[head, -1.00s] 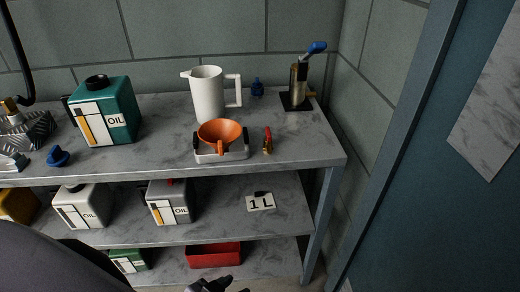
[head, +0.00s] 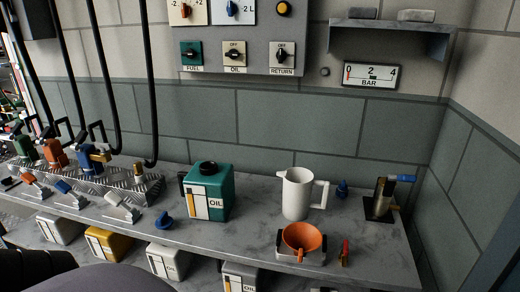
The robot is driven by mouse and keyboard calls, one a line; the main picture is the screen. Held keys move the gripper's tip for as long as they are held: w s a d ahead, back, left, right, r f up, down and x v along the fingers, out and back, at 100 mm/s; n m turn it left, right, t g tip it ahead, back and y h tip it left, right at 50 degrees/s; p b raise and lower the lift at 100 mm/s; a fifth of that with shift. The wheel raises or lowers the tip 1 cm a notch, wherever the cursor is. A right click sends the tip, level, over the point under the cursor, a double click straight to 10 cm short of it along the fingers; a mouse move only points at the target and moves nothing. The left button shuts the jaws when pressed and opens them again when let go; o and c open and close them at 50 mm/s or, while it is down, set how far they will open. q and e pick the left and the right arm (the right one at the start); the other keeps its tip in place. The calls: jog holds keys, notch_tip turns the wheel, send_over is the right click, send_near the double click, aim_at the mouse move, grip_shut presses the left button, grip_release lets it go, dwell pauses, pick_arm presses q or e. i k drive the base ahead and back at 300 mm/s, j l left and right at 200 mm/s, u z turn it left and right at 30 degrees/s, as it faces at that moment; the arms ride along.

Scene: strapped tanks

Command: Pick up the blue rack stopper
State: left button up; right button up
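Several blue pieces could be the stopper, and I cannot tell for sure which one is. A loose blue stopper-like piece (head: 164,220) lies on the shelf top, left of the green oil can. Neither of my grippers shows in the head view.
The green oil can (head: 208,192), white jug (head: 296,194), orange funnel (head: 302,238), small red-handled valve (head: 345,252) and blue-handled pump (head: 382,198) stand on the shelf top. Black hoses (head: 148,90) hang at the left. More cans sit on the lower shelf. A control panel (head: 240,40) is above.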

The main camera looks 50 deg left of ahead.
aim_at(164, 222)
jog(key=u, duration=2.15)
